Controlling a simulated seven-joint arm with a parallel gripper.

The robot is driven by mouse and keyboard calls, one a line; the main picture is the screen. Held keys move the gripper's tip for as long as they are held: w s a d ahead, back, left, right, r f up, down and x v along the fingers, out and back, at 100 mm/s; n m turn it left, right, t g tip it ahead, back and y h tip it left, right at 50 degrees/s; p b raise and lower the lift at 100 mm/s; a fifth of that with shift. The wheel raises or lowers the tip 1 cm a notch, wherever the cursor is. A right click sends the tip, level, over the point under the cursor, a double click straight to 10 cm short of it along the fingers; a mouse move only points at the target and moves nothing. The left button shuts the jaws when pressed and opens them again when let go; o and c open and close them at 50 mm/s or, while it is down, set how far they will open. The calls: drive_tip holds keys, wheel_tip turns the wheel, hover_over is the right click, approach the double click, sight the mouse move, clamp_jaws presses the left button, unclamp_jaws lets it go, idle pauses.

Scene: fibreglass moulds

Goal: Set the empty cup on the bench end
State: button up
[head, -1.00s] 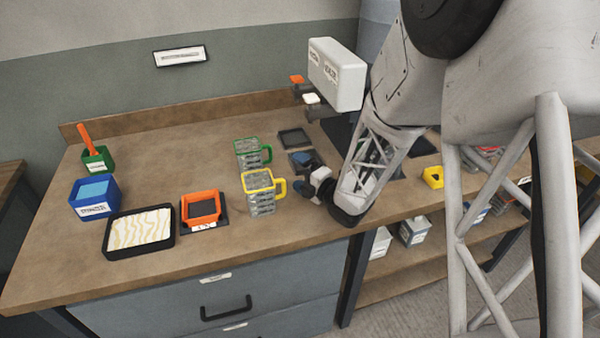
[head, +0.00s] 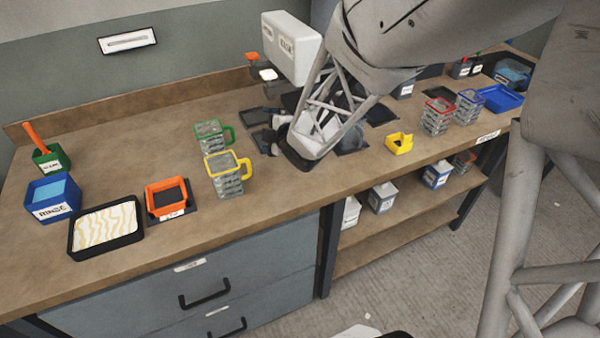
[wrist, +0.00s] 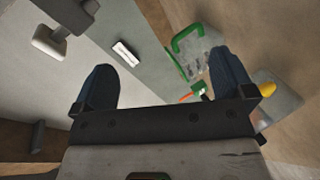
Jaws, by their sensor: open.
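Two clear, grey-patterned cups stand left of my gripper in the head view: one with a green rim and handle (head: 212,140), one with a yellow rim and handle (head: 228,175). A red-rimmed cup (head: 437,117) and a blue-rimmed cup (head: 468,106) stand near the right end of the bench (head: 400,172). I cannot tell which cup is empty. My gripper (head: 270,138) is open and empty, right of the green cup and apart from it. In the wrist view, the green cup (wrist: 192,48) shows beyond my open gripper (wrist: 163,82).
An orange-framed tray (head: 168,198), a black tray with pale wavy content (head: 106,229) and a blue rinse tub (head: 52,199) stand at the left. A yellow holder (head: 399,143) is near the front edge. A blue tray (head: 500,98) lies at the right end. A white box (head: 291,42) stands behind my arm.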

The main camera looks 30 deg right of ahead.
drive_tip(key=s+a+r+m+g, duration=0.1)
drive_tip(key=s+r+m+g, duration=0.2)
drive_tip(key=s, duration=0.7)
drive_tip(key=s+a+r+m+g+h, duration=0.1)
drive_tip(key=s+r+m+g, duration=0.3)
drive_tip(key=s+m, duration=0.4)
drive_tip(key=s+a+r+m+g+h, duration=0.1)
drive_tip(key=s+a+r+m+g, duration=0.2)
drive_tip(key=s, duration=0.9)
wheel_tip(320, 180, up, 2)
drive_tip(key=shift+s+a+r+m+g, duration=0.2)
drive_tip(key=shift+m+g, duration=0.4)
drive_tip(key=shift+m, duration=0.6)
